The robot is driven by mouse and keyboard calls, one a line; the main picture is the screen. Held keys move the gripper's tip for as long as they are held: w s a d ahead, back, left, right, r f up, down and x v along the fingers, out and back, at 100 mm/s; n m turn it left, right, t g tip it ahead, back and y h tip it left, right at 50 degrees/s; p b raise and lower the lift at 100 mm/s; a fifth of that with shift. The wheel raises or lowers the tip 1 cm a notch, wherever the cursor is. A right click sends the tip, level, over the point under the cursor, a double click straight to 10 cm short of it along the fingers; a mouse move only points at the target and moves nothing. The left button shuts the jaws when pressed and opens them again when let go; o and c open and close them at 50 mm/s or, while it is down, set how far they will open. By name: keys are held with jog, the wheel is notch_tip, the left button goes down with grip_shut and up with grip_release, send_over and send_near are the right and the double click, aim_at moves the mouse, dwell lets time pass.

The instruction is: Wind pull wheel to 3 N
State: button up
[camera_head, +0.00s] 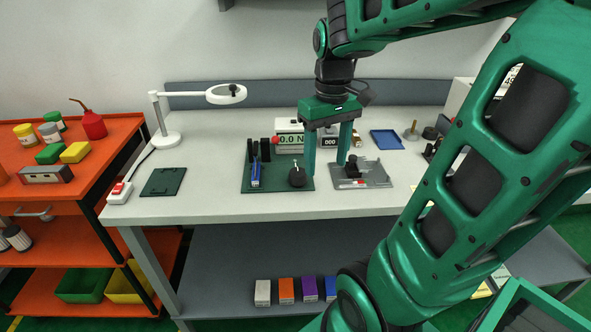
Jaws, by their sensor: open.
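A dark round wheel-like knob (297,177) with a small light pin above it sits at the right of a dark green base plate (225,184). I take it for the pull wheel, but it is small in view. A white force display (291,139) behind the plate reads 0.0 N. A blue part (255,175) and dark upright posts (265,151) stand on the plate's left side. My gripper (326,170) points down with its two green fingers apart and empty. It hangs right of the knob, apart from it in the picture; the exact depth is unclear.
A grey plate (377,175) with a black block (352,164) lies right of the fingers. A black counter (327,143) reading 000 stands behind them. A blue tray (387,139), a white magnifier lamp (167,139) and a dark mat (163,182) are on the bench. The front strip is clear.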

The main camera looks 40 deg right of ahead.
aim_at(298, 171)
jog(key=w+r+n, duration=0.2)
jog(key=w+n, duration=0.2)
jog(key=w, duration=0.6)
jog(key=f, duration=1)
jog(key=shift+s+a+f, duration=0.15)
jog(key=shift+a+f, duration=0.05)
jog(key=shift+f, duration=0.15)
jog(key=c, duration=1)
